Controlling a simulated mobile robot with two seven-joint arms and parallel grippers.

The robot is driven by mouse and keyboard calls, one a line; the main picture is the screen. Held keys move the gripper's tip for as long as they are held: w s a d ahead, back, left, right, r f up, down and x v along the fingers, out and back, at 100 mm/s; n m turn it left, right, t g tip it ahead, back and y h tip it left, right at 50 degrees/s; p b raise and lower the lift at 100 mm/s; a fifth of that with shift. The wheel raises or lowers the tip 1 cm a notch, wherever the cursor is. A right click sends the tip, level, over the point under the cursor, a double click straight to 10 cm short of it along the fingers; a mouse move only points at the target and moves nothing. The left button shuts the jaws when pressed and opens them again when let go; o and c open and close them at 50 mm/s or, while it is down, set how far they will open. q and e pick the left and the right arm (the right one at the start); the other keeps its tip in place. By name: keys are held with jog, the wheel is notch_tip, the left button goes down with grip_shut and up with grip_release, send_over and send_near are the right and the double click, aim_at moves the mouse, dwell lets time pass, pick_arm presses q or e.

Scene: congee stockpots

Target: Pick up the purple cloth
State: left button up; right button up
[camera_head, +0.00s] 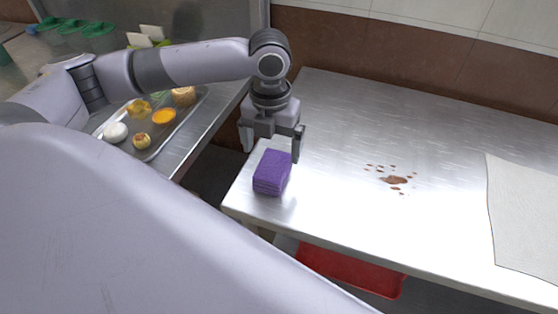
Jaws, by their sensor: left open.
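The purple cloth (272,172) is a folded, block-like stack on the left end of the steel table (340,225), near its front left edge. My left gripper (272,150) points down just behind and above the cloth. Its two fingers are spread apart, one to the left of the cloth and one by its upper right side. The jaws are empty. I cannot tell whether the right finger touches the cloth. My right gripper does not show.
A brown spill (396,180) with small spots lies on the table. A pale sheet (525,215) lies at the right. A tray (184,119) of food stands on the left counter, across a gap. A red tray (350,270) sits below the table. The table's middle is otherwise clear.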

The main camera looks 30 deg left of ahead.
aim_at(273, 162)
pick_arm(q)
jog(key=f, duration=0.6)
jog(key=shift+s+d, duration=0.15)
jog(key=shift+d, duration=0.1)
jog(key=shift+r, duration=0.1)
jog(key=c, duration=1.1)
